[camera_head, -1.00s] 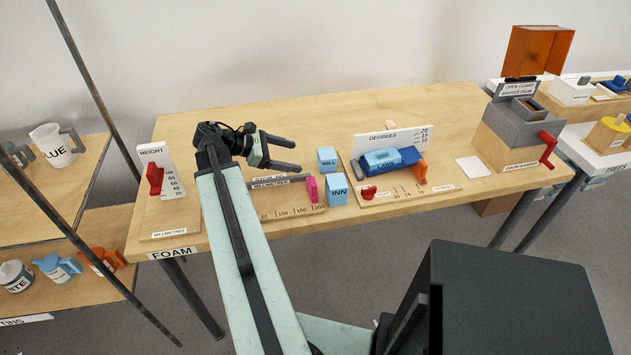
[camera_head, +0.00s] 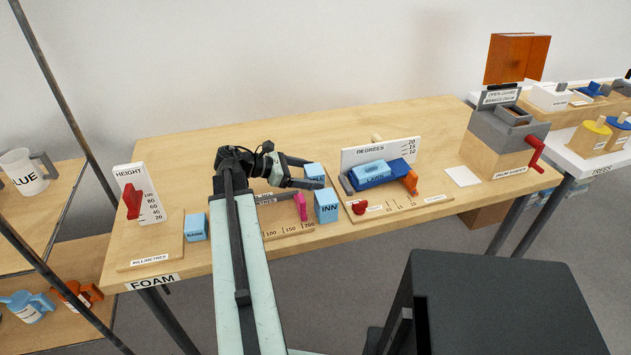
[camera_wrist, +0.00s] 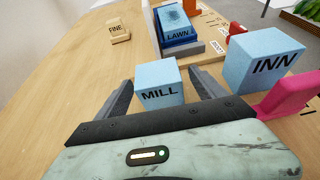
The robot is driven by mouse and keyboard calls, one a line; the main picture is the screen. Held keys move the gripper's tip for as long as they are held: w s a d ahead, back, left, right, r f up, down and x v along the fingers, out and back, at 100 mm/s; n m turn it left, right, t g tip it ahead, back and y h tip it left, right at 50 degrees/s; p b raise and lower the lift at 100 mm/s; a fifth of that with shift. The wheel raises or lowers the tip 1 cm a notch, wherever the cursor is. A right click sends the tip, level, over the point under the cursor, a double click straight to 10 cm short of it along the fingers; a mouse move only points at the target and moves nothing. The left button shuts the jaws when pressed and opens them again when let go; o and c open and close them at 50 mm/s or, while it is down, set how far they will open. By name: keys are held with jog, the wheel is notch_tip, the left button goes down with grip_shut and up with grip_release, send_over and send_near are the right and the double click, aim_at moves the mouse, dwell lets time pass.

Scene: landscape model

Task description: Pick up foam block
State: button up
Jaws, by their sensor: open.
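A light blue foam block marked MILL (camera_wrist: 158,82) stands on the wooden table, also seen in the head view (camera_head: 314,171). My gripper (camera_wrist: 162,79) is open, its two dark fingers reaching to either side of the MILL block in the wrist view. I cannot tell whether they touch it. A larger blue block marked INN (camera_wrist: 262,58) stands to the right, also in the head view (camera_head: 326,206). A blue block marked LAWN (camera_head: 370,171) lies on a darker blue tilted holder. Another blue block (camera_head: 195,227) sits left of my arm.
The DEGREES fixture (camera_head: 401,150) stands right of the blocks. A pink slider (camera_wrist: 285,94) is close to the right finger. A HEIGHT gauge (camera_head: 133,191) is at the left, a cranked grey-and-wood box (camera_head: 500,150) at the right.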

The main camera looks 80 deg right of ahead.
aim_at(315, 169)
jog(key=shift+x, duration=1)
jog(key=shift+w, duration=0.1)
jog(key=c, duration=1.4)
notch_tip(315, 169, up, 10)
jog(key=p, duration=1)
jog(key=shift+r, duration=0.15)
